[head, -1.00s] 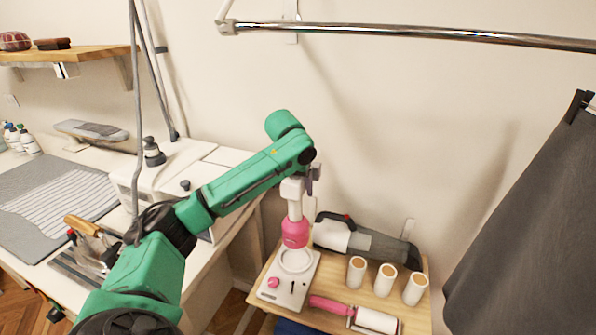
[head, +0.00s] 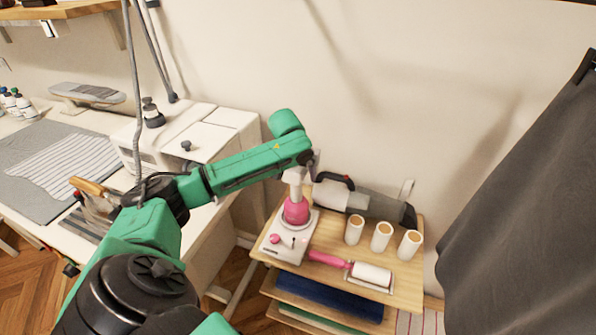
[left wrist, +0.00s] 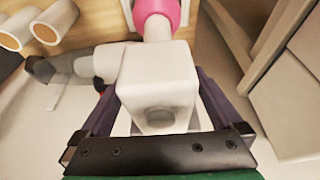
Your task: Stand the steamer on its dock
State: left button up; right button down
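The steamer (head: 296,211) is upright, with a white head and neck and a pink lower body. My left gripper (head: 301,170) is at its head from above. In the left wrist view the gripper (left wrist: 158,100) has a dark finger on each side of the white block-shaped head (left wrist: 158,75), shut on it. The dock (head: 272,254) is a white base with a pink knob and a round ring at its back. The steamer's pink lower end is at the ring; I cannot tell whether it rests fully on it. My right gripper is not in view.
The dock stands on a wooden shelf cart (head: 330,262). A grey-white handheld vacuum (head: 365,203) lies behind, several white rolls (head: 381,237) stand to the right, and a pink-handled lint roller (head: 370,273) lies in front. A dark garment (head: 525,190) hangs at right. A white worktable (head: 205,225) is left.

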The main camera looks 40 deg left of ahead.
pick_arm(q)
jog(key=b+v, duration=0.1)
jog(key=v, duration=1.1)
jog(key=shift+f, duration=0.1)
